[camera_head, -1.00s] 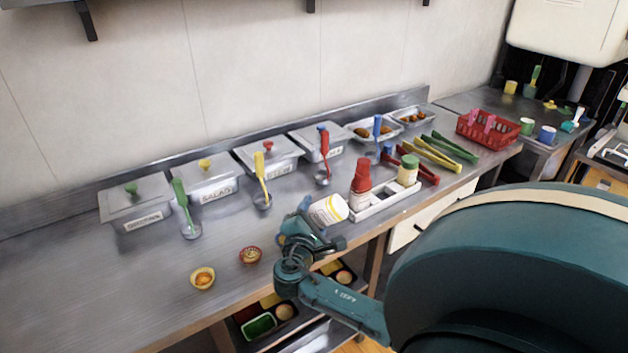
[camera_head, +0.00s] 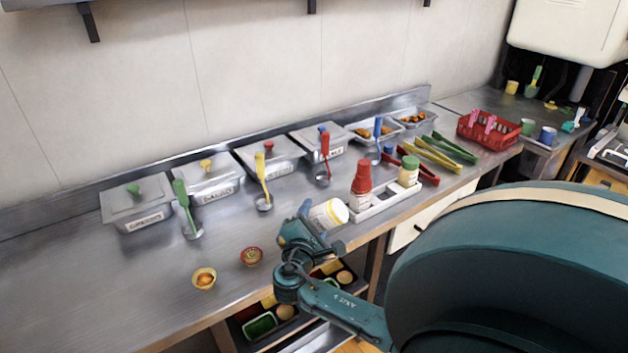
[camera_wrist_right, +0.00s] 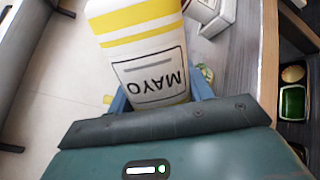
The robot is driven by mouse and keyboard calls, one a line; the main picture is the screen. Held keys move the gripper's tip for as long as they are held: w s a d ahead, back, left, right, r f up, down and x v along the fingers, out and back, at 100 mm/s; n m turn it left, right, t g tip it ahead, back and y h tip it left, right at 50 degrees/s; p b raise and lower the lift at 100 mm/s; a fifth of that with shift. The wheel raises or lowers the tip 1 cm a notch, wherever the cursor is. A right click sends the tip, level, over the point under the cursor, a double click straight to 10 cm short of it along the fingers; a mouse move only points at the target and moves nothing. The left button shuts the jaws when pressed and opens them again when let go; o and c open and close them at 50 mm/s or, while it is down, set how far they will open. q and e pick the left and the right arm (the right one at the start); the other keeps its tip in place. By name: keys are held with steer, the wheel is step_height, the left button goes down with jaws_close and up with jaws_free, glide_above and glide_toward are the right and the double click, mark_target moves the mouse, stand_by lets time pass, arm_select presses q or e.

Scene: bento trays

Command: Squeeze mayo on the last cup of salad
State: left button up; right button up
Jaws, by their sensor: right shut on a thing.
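My right gripper (camera_head: 308,214) is shut on the mayo bottle (camera_head: 328,214), a white bottle with yellow bands, and holds it tilted over the counter's front edge. In the right wrist view the mayo bottle (camera_wrist_right: 143,50) fills the space between the fingers, its label upside down. Two small cups with food stand on the counter left of the gripper: a yellowish cup (camera_head: 204,279) and a reddish cup (camera_head: 251,257). The bottle is apart from both. Part of the counter behind my right gripper is hidden. My left gripper is not in view.
Lidded bins (camera_head: 137,204) with ladles line the wall. A red-capped bottle (camera_head: 361,182) and a green-capped jar (camera_head: 409,171) stand at a white caddy (camera_head: 385,203) to the right. Bento trays (camera_head: 262,322) sit below the counter edge. The counter's left front is clear.

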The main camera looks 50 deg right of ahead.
steer(key=shift+d, duration=0.1)
steer(key=shift+x, duration=0.8)
steer(key=shift+r, duration=0.1)
steer(key=o, duration=0.4)
steer(key=shift+r, duration=0.25)
steer(key=shift+r+p, duration=1.9)
steer(key=shift+r, duration=1.35)
